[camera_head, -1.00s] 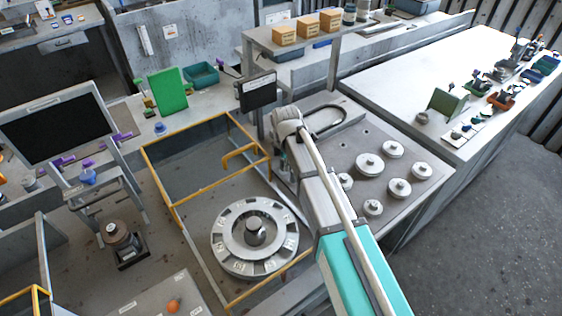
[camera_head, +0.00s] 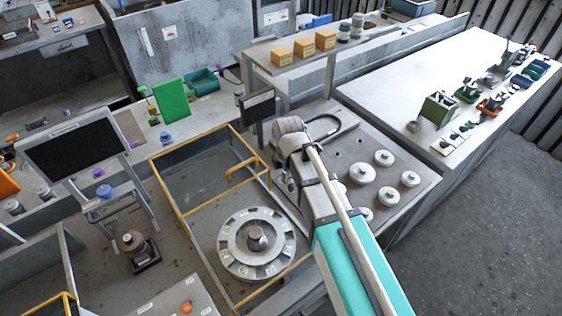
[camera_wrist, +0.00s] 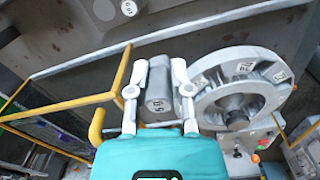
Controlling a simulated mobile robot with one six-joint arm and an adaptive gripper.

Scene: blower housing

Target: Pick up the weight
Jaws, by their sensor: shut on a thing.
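My gripper (camera_wrist: 158,78) is shut on a grey metal weight (camera_wrist: 159,92) with a small white label, seen between its two fingers in the wrist view. The slotted grey rotor disc (camera_head: 257,244), with numbered labels and a central hub, lies inside a yellow-railed enclosure. The disc also shows right beside the held weight in the wrist view (camera_wrist: 205,108). Whether the two touch is unclear.
Several round knobbed weights (camera_head: 384,158) stand on the grey bench right of my arm. Yellow rails (camera_head: 181,206) edge the enclosure, with a yellow handle (camera_head: 243,168). A monitor (camera_head: 73,147) stands left. A white table (camera_head: 450,85) holds small bins. Open floor lies right.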

